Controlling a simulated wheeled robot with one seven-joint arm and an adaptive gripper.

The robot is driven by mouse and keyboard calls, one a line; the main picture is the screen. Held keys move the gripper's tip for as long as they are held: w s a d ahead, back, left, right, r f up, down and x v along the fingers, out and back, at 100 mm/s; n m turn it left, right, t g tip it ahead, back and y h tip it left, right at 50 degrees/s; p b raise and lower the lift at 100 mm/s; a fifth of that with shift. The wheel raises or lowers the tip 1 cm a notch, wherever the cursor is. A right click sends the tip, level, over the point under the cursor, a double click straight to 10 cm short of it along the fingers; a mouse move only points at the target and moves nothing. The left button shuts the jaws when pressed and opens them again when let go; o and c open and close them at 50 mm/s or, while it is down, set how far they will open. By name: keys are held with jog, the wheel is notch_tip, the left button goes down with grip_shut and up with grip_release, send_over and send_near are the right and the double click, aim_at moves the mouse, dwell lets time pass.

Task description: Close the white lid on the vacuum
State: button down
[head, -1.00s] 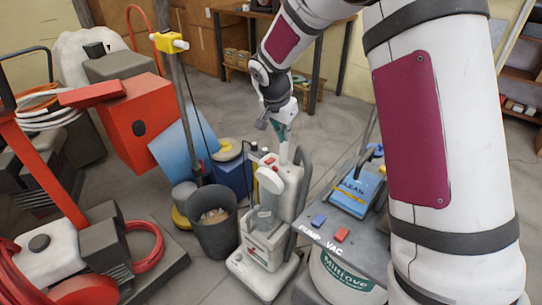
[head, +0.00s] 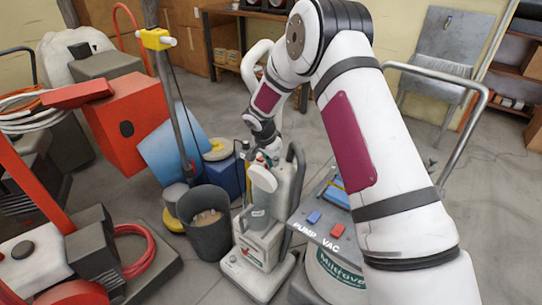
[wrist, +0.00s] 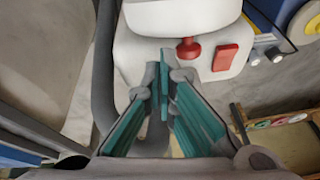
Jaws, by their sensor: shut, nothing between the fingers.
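The vacuum (head: 262,248) is a white and grey upright machine with a dark handle, standing on the floor in the middle of the head view. Its white lid (head: 262,178) stands tilted up near the top, above the clear tank. My gripper (head: 266,153) is at the vacuum's top, just behind the lid, partly hidden by it. In the wrist view my gripper (wrist: 164,75) has its teal-padded fingers together and empty. The white lid (wrist: 180,14) shows at the top there, beyond the fingertips, with a red knob and red button below it. Contact cannot be told.
A dark bin (head: 207,222) stands close left of the vacuum, with a blue container (head: 226,176) behind it. A grey pump-vac unit (head: 325,225) is close on the right. A red machine (head: 122,128) stands farther left. Open floor lies behind.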

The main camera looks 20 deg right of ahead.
jog(key=shift+x, duration=0.75)
jog(key=shift+a+b, duration=0.1)
jog(key=shift+b, duration=0.25)
jog(key=shift+s+a+b, duration=0.15)
jog(key=shift+s+b, duration=0.05)
jog(key=shift+b, duration=0.3)
